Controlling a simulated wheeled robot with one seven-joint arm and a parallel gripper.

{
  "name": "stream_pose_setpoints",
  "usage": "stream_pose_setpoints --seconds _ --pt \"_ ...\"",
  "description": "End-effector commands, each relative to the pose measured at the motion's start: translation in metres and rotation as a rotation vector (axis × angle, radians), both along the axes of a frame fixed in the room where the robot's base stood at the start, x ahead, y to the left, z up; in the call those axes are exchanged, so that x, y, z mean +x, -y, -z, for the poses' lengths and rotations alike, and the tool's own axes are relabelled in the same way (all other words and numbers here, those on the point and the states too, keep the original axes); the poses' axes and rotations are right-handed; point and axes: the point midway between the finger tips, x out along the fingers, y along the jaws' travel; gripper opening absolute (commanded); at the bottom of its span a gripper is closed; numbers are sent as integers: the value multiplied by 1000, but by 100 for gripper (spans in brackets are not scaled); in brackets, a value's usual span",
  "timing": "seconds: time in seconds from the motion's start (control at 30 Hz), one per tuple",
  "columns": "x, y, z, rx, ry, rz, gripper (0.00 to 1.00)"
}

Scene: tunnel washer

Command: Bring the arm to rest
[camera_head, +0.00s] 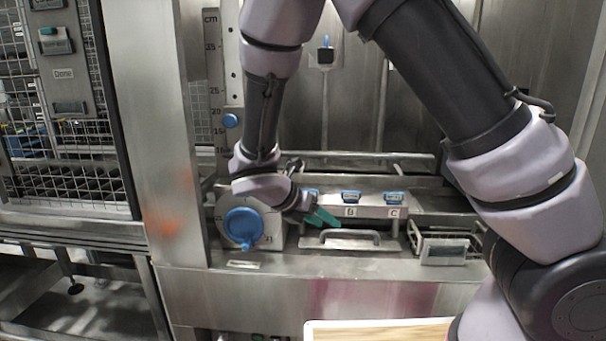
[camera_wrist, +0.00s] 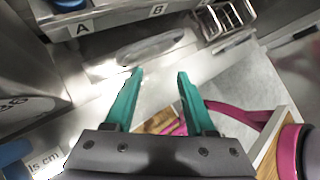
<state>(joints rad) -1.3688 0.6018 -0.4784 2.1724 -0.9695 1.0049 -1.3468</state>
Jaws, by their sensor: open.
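My arm is bent, reaching down from the top of the head view. A steel bar handle (camera_head: 348,236) lies below and right of the fingers. The handle area (camera_wrist: 150,48) also shows beyond the fingertips in the wrist view.
A blue dial (camera_head: 243,227) stands close left of my gripper. A small wire basket (camera_head: 443,248) sits at right. A wood-topped tray (camera_head: 375,332) is at the bottom. A wire-mesh door (camera_head: 60,110) stands at left.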

Motion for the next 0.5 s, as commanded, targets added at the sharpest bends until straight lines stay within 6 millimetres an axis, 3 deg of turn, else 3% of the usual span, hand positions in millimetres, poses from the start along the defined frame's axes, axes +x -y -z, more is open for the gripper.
stream_pose_setpoints --seconds 0.1,0.5 --pt "2 34 -28 231 54 309 55" --pt "-19 123 -134 879 322 1337 55"
